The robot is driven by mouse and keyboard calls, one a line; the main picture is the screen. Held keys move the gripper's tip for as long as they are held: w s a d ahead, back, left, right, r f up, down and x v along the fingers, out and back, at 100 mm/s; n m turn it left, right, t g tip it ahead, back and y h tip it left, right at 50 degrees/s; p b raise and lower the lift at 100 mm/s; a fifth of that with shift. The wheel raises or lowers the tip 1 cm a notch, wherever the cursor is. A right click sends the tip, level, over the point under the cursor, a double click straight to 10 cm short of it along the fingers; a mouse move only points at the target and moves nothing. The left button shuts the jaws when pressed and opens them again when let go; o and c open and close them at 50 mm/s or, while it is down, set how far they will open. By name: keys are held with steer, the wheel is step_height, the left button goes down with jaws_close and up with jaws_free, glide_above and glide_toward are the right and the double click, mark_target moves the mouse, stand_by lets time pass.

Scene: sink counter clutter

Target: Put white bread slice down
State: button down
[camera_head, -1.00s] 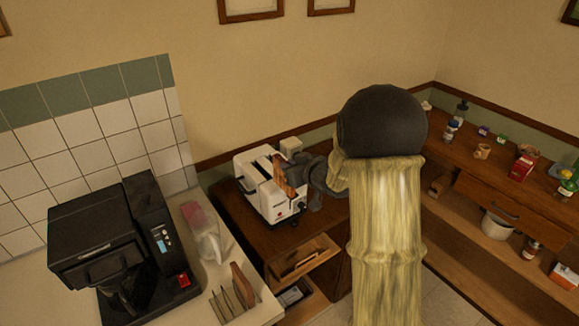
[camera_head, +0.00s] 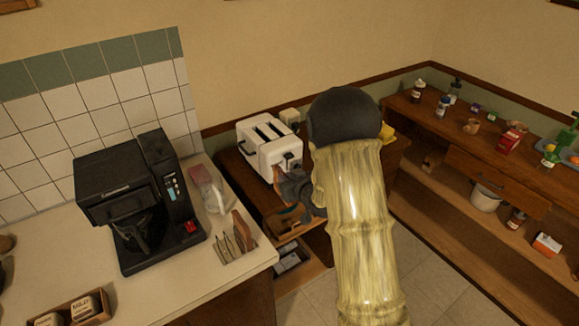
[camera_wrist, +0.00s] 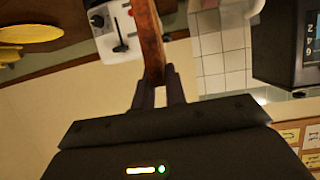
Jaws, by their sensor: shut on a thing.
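The bread slice (camera_wrist: 151,40) shows edge-on in the wrist view, with a browned crust. My gripper (camera_wrist: 160,88) is shut on it, with the slice sticking out past the fingertips. The toaster's two slots look empty. The toaster's lever side (camera_wrist: 119,36) also shows in the wrist view, behind the slice.
The toaster stands on a brown wooden cabinet (camera_head: 231,168). A black coffee maker (camera_head: 120,205), a clear bag (camera_head: 208,187) and a wooden rack (camera_head: 236,240) stand on the pale counter (camera_head: 190,285) to the left. A cluttered wooden shelf (camera_head: 455,125) is on the right.

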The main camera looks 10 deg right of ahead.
steer(key=s+d+f+m+h, duration=0.1)
steer(key=s+f+h, duration=0.1)
steer(key=s+f, duration=0.3)
steer(key=s+d+f+m+h, duration=0.1)
steer(key=s+f, duration=0.4)
steer(key=f, duration=0.6)
steer(key=shift+d+f+m+t+h, duration=0.15)
steer(key=shift+f+m+t+h, duration=0.2)
steer(key=shift+m+h, duration=0.35)
